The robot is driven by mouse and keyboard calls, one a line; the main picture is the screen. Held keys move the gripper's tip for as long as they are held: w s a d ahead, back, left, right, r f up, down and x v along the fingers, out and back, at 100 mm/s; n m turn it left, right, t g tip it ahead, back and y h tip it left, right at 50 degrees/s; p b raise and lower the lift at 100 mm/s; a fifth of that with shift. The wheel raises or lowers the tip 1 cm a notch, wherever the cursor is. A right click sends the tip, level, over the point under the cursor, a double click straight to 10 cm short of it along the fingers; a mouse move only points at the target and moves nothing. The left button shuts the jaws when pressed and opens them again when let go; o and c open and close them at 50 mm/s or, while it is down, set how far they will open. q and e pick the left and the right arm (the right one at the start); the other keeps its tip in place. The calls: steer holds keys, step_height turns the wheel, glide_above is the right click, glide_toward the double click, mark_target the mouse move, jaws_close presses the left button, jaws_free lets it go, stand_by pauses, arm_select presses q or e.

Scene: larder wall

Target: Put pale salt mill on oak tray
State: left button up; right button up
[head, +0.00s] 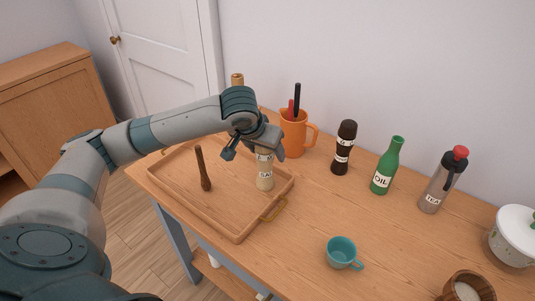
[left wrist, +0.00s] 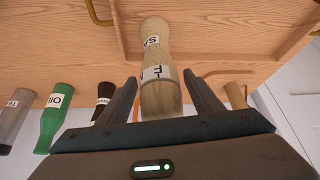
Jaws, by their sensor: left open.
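The pale salt mill (head: 265,172) stands upright on the oak tray (head: 238,236), inside its right-hand rim. My left gripper (head: 254,150) is at the mill's upper part, open, with its fingers apart. In the left wrist view the mill (left wrist: 157,55) shows lettered labels and lies between the two open fingertips (left wrist: 160,84), with a gap visible on each side. The tray's rim and brass handle (left wrist: 97,10) also show there. The gripper hides the mill's top in the head view. My right gripper is not in view.
A dark wooden pestle-like piece (head: 203,170) stands on the tray. Behind are an orange jug (head: 294,135), dark mill (head: 344,148), green oil bottle (head: 386,168) and grey bottle (head: 438,182). A teal cup (head: 341,252) stands in front. The table between cup and tray is clear.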

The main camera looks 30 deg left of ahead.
arm_select(q)
steer(key=v, duration=0.9)
steer(key=shift+s+r+b, duration=0.2)
steer(key=shift+r+b, duration=0.15)
steer(key=shift+b, duration=0.1)
